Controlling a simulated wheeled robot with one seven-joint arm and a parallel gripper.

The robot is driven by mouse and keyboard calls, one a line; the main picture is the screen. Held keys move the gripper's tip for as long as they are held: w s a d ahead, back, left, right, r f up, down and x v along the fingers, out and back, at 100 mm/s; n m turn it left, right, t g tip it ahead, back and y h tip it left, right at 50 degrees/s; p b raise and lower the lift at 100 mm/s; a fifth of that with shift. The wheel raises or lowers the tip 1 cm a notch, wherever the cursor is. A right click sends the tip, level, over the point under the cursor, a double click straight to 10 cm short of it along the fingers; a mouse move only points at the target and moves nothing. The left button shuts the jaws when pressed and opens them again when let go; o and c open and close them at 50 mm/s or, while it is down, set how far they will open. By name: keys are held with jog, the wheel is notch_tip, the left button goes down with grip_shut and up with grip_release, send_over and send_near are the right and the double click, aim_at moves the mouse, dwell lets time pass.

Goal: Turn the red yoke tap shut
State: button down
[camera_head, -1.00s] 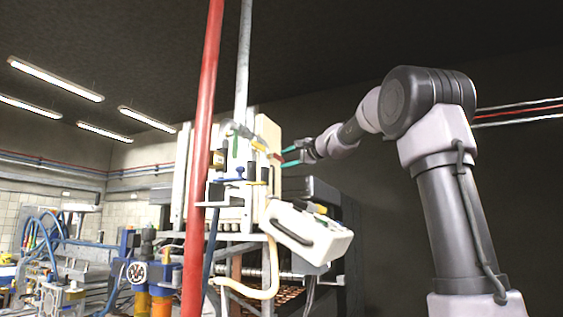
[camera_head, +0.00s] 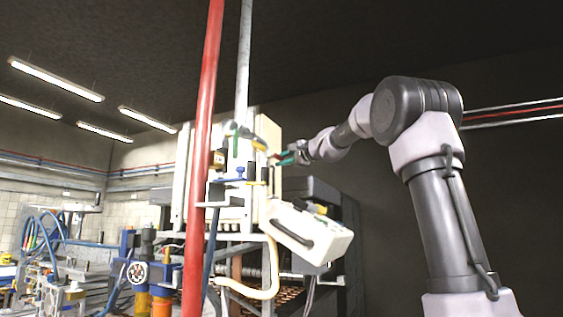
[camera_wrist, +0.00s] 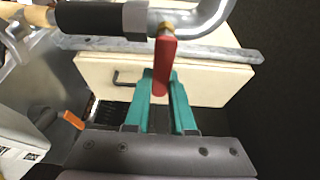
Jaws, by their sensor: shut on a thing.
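The red yoke tap (camera_wrist: 165,66) hangs below a grey bent pipe in the wrist view, with a brass fitting (camera_wrist: 167,28) at its top. My gripper (camera_wrist: 163,88) has green fingers, one on each side of the red handle, and is shut on it. In the head view my gripper (camera_head: 281,159) is at the right side of the pale machine, and a small red patch of the tap (camera_head: 273,156) shows at its fingertips. The far side of the handle is hidden.
A grey pipe with a black sleeve (camera_wrist: 100,17) runs close above the fingers. A cream box with a dark handle (camera_wrist: 205,80) lies behind. An orange lever (camera_wrist: 73,120) is at the left. A red vertical pole (camera_head: 202,140) stands left of the machine.

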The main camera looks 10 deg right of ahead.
jog(key=shift+r, duration=0.1)
jog(key=c, duration=0.8)
grip_release()
jog(key=shift+o, duration=0.2)
jog(key=v, duration=1.1)
jog(key=shift+a, duration=0.1)
